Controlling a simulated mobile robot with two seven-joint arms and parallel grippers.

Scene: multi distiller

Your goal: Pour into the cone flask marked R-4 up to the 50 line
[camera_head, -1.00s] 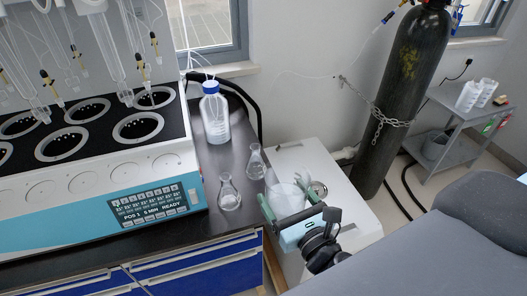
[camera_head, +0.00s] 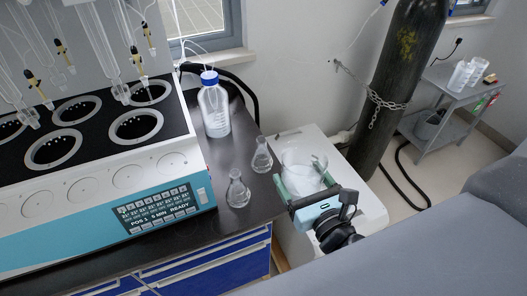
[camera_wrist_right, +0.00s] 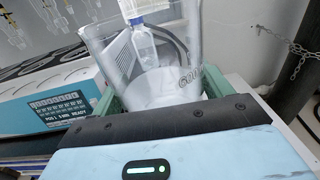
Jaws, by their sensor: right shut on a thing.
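Two small clear cone flasks stand upright on the black bench top: a nearer flask (camera_head: 238,192) and a farther flask (camera_head: 262,158). Both look mostly clear; their marks and lines are too small to read. My right gripper (camera_head: 302,180) is shut around a clear glass beaker (camera_head: 302,163), just right of the flasks and beyond the bench's right edge. The beaker also shows in the right wrist view (camera_wrist_right: 165,88), roughly upright between the green fingers. Whether it holds liquid I cannot tell. My left gripper is not in view.
A blue-capped bottle (camera_head: 214,112) with tubing stands behind the flasks. The distiller (camera_head: 120,165) fills the left of the bench. A lower white cabinet (camera_head: 355,195) lies under the beaker. A chained dark gas cylinder (camera_head: 392,85) stands behind, with a grey cart (camera_head: 450,100) farther right.

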